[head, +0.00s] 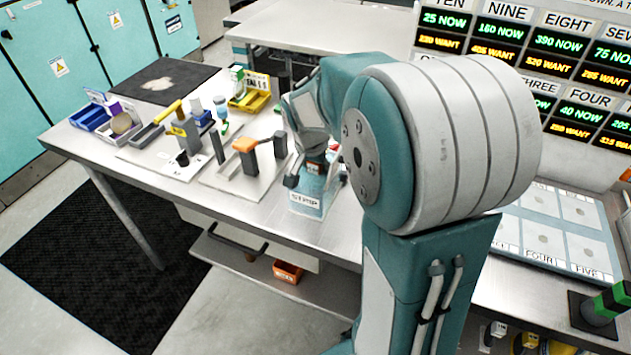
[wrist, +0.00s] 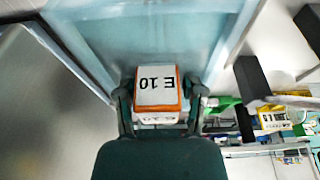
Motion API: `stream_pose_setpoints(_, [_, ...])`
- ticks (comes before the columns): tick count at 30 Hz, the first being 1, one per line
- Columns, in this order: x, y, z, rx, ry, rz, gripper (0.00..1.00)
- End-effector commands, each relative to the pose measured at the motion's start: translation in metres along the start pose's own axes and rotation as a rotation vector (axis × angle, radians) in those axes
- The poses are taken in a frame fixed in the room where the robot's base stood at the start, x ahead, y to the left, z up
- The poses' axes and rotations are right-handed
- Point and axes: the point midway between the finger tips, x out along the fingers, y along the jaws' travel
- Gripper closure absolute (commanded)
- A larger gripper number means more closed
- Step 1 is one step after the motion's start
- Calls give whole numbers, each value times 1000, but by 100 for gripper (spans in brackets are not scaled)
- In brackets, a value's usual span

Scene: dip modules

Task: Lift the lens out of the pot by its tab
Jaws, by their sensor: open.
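A pale blue pot (wrist: 150,40) shows around and beyond the tab. In the head view my gripper (head: 312,172) is over the pot (head: 306,200) labelled "STRIP", which stands near the front edge of the bench. My arm hides part of the pot. The lens itself is hidden or cannot be made out.
Left of the pot, the bench (head: 215,195) carries an orange-topped block (head: 246,146), dark upright posts, a yellow tray (head: 250,100) and a blue bin (head: 90,118). A board with several labelled pads (head: 545,240) lies to the right. Bare bench shows at the front left.

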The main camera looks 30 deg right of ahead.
Motion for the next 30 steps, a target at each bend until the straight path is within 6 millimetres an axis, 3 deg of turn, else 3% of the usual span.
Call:
stream_pose_setpoints(5, [0, 0, 0, 0, 1, -1, 49])
stream_pose_setpoints(6, [0, 0, 0, 0, 1, -1, 53])
stream_pose_setpoints(9, [0, 0, 0, 0, 1, -1, 98])
stream_pose_setpoints(10, [0, 0, 0, 0, 1, -1, 100])
stream_pose_setpoints(23, [-5, 0, -2, 0, 2, -2, 100])
stream_pose_setpoints(30, [-39, -1, -12, 1, 4, -4, 100])
